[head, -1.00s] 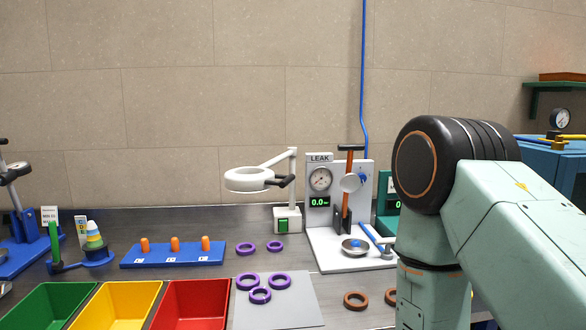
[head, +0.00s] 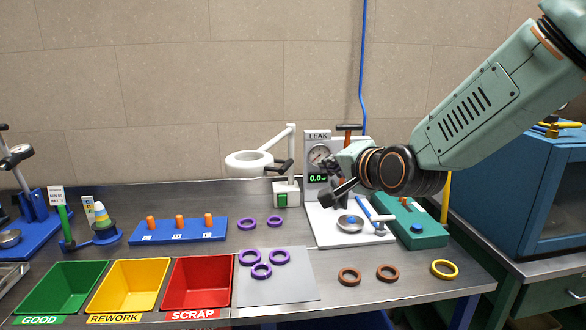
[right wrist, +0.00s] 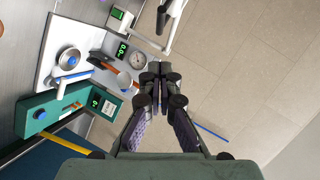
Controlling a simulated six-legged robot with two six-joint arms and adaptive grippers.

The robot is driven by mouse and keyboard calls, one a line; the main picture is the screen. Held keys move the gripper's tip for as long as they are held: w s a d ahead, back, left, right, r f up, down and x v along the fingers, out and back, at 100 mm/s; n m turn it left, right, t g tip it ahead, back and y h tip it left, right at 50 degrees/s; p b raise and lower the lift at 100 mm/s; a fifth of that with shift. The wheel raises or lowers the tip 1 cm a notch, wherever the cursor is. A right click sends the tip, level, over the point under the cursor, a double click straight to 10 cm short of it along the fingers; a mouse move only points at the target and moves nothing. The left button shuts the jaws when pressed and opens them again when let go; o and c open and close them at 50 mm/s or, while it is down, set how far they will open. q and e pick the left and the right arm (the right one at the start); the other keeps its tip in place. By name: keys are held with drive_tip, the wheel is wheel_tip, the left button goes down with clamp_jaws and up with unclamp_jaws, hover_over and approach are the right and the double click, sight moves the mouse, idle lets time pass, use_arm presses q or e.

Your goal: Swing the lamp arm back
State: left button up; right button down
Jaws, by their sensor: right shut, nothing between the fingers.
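The lamp has a white ring head (head: 250,164) with a dark handle (head: 284,167) at its right. A white arm (head: 277,145) joins the ring to an upright post on a base with a green switch (head: 287,194). The ring hangs out to the left of the post. My right gripper (head: 335,192) is shut and empty, in front of the leak tester and right of the lamp, apart from it. In the right wrist view its fingers (right wrist: 156,78) are together, and part of the lamp arm (right wrist: 174,22) shows beyond them. My left gripper is not in view.
The leak tester (head: 318,212) stands just right of the lamp, partly behind my right gripper, with a green box (head: 420,233) beside it. Purple rings (head: 247,223), a blue peg board (head: 217,234) and coloured bins (head: 198,282) lie in front and left. The wall is behind.

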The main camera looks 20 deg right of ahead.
drive_tip(key=shift+f+m, duration=0.15)
drive_tip(key=shift+m, duration=0.25)
drive_tip(key=shift+s, duration=0.15)
drive_tip(key=p, duration=0.1)
approach(286, 169)
drive_tip(key=w+d, duration=0.2)
drive_tip(key=w, duration=0.1)
drive_tip(key=shift+w+a+f+p, duration=0.2)
drive_tip(key=shift+w+a+f, duration=0.1)
drive_tip(key=shift+w+a, duration=0.15)
drive_tip(key=shift+w+a+f+p, duration=0.15)
drive_tip(key=shift+w+a+f, duration=0.2)
drive_tip(key=shift+w, duration=0.2)
drive_tip(key=shift+w+a+f, duration=0.2)
drive_tip(key=shift+w+a, duration=0.05)
drive_tip(key=shift+a, duration=0.3)
drive_tip(key=shift+d, duration=0.15)
